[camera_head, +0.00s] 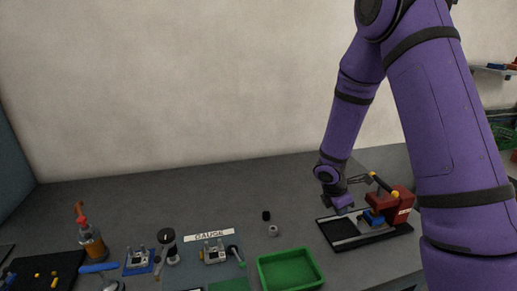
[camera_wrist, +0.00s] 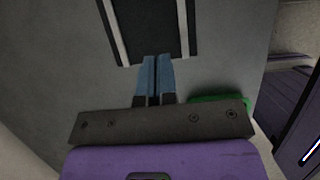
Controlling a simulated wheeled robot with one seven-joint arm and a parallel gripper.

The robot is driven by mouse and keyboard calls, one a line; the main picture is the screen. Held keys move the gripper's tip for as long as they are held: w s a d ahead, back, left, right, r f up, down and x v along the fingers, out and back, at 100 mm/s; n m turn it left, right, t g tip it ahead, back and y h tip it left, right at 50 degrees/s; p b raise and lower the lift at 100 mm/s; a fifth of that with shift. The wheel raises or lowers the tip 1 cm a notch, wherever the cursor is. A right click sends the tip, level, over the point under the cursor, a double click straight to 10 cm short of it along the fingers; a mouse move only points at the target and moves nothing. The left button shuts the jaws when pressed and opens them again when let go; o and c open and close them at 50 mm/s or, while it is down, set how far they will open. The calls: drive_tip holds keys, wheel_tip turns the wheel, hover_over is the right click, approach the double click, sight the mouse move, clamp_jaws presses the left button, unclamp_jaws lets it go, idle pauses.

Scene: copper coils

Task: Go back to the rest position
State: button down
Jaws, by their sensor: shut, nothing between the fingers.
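My gripper (camera_head: 343,208) is at the end of the purple arm, over the left part of a black tray with light rails (camera_head: 349,243) in the head view. In the wrist view its two blue fingers (camera_wrist: 154,62) are together with nothing between them. Their tips overlap the near edge of the black tray (camera_wrist: 150,30) in that picture; I cannot tell the height above it.
A green bin (camera_head: 290,270) sits left of the tray. A small grey cylinder (camera_head: 273,231) and a black piece (camera_head: 266,215) are behind it. The back of the table is clear.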

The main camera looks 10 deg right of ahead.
drive_tip(key=s+a+r+m+t, duration=0.1)
drive_tip(key=s+r+m, duration=0.2)
drive_tip(key=r, duration=0.4)
drive_tip(key=s+a+r+m+y, duration=0.15)
drive_tip(key=r+m, duration=0.25)
drive_tip(key=r, duration=0.4)
drive_tip(key=s+r+m+t, duration=0.1)
drive_tip(key=s+r+m, duration=0.2)
drive_tip(key=r, duration=0.4)
drive_tip(key=s+a+r+m+t+y, duration=0.1)
drive_tip(key=s+a+r+m, duration=0.2)
drive_tip(key=s+r, duration=0.3)
drive_tip(key=s+a+r+m+t+y, duration=0.2)
drive_tip(key=s+r+m, duration=0.3)
drive_tip(key=s, duration=0.6)
drive_tip(key=shift+s+a+r, duration=0.3)
drive_tip(key=shift+a+r, duration=0.1)
drive_tip(key=shift+a, duration=0.3)
